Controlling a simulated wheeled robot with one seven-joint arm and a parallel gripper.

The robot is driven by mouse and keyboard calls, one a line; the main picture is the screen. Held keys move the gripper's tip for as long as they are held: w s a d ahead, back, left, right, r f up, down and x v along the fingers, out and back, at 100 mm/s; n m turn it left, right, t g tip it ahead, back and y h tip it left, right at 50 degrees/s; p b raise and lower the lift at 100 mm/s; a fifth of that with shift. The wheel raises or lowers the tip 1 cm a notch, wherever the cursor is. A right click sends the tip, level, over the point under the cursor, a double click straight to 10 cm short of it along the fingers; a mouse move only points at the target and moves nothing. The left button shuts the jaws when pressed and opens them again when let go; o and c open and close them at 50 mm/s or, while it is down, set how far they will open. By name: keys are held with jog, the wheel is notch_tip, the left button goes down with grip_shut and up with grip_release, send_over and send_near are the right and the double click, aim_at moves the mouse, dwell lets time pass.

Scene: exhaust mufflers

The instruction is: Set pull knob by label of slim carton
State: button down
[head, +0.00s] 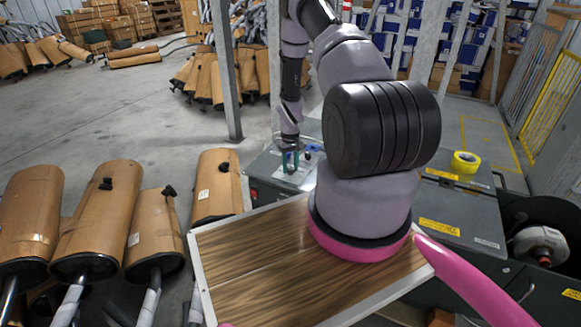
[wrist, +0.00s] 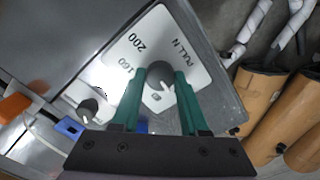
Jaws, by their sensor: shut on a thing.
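The pull knob (wrist: 160,76) is a dark grey round knob on a white dial plate (wrist: 128,52), which reads "PULL N", "200" and "160". A pale pointer mark shows on the knob's lower right side. My gripper (wrist: 158,88) has its two green fingers on either side of the knob, shut on it. In the head view my gripper (head: 291,158) reaches down onto the panel (head: 268,172), and the knob is too small to make out there.
A second dark knob (wrist: 88,106), a blue part (wrist: 69,127) and an orange part (wrist: 14,106) lie left of my fingers in the wrist view. A yellow tape roll (head: 465,161) sits on the grey bench at right. A steel post (head: 225,70) stands behind the panel.

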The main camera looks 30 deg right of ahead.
aim_at(290, 167)
jog(key=shift+w+n, duration=0.1)
jog(key=shift+n, duration=0.4)
jog(key=shift+c, duration=2.1)
grip_release()
jog(key=shift+r, duration=0.1)
notch_tip(290, 167, up, 11)
